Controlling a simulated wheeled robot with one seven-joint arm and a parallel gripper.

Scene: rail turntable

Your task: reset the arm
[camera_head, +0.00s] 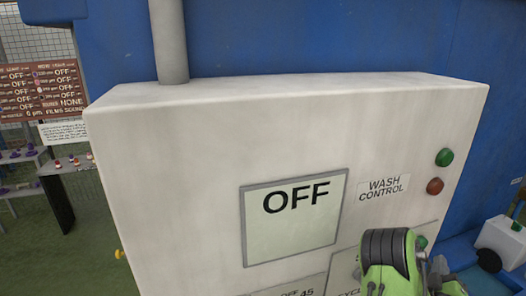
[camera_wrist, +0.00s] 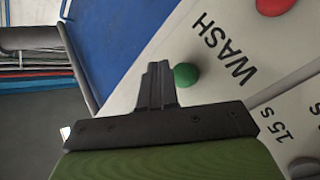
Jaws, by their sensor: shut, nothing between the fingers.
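My gripper (camera_wrist: 158,82) shows in the wrist view with its dark fingers together and nothing between them. Its tips are in front of the white panel, and a green button (camera_wrist: 186,75) shows just right of the fingers; I cannot tell whether they touch. In the head view my green and black arm (camera_head: 385,250) rises at the bottom right, in front of the lower part of the control box (camera_head: 180,160). The fingertips are not clearly visible there.
The white box has a screen reading OFF (camera_head: 292,220), a "WASH CONTROL" label (camera_head: 382,188), a green button (camera_head: 444,157) and a red button (camera_head: 435,186). A blue wall (camera_head: 330,35) stands behind it. A sign board (camera_head: 40,90) and shelves stand at the left.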

